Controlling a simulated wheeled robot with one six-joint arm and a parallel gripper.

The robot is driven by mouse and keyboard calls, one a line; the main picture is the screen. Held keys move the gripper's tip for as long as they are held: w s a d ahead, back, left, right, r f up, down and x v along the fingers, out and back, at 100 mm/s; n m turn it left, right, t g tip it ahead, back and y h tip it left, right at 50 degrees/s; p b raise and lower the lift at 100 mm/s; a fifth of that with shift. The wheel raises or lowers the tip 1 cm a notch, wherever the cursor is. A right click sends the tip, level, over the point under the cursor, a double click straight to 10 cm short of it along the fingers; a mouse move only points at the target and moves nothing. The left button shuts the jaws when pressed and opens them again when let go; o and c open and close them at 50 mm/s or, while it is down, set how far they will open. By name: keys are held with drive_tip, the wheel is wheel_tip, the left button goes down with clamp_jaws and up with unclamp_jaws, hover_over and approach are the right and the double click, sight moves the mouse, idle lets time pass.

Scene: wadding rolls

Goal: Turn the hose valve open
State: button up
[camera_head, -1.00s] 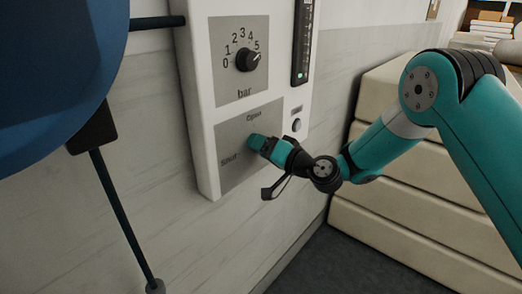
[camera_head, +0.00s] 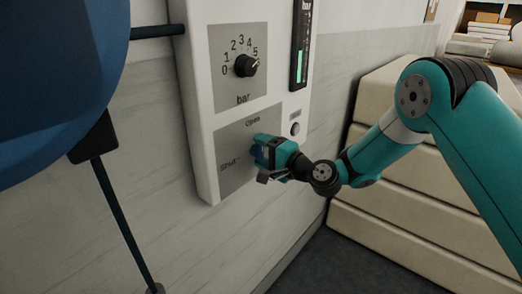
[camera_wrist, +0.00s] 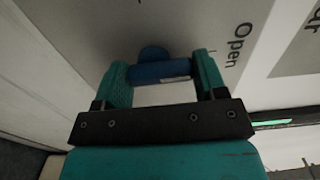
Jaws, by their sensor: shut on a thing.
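The hose valve is a blue handle with a rounded hub (camera_wrist: 152,52), on a grey plate (camera_head: 233,133) marked "Open" at the top and "Shut" at the left. In the wrist view the handle (camera_wrist: 165,72) lies crosswise between my two teal fingers, and the word "Open" is to its right. My gripper (camera_wrist: 161,66) is shut on the handle. In the head view my gripper (camera_head: 264,152) is against the plate and hides most of the valve. The handle's exact angle is hard to tell there.
Above the valve is a black dial knob (camera_head: 246,65) on a 0–5 bar scale, pointing near 5. A gauge (camera_head: 300,62) shows a tall green bar. A round button (camera_head: 295,129) sits close to my gripper. Stacked cream blocks (camera_head: 375,215) stand at the right, a blue drum (camera_head: 55,80) at the left.

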drive_tip(key=shift+w+d, duration=0.15)
drive_tip(key=shift+d, duration=0.05)
idle(0.3)
drive_tip(key=o, duration=0.8)
drive_tip(key=shift+o, duration=0.7)
drive_tip(key=shift+a, duration=0.1)
drive_tip(key=b+v, duration=1)
drive_tip(key=v, duration=0.7)
drive_tip(key=shift+s+b, duration=0.25)
drive_tip(key=shift+b, duration=0.05)
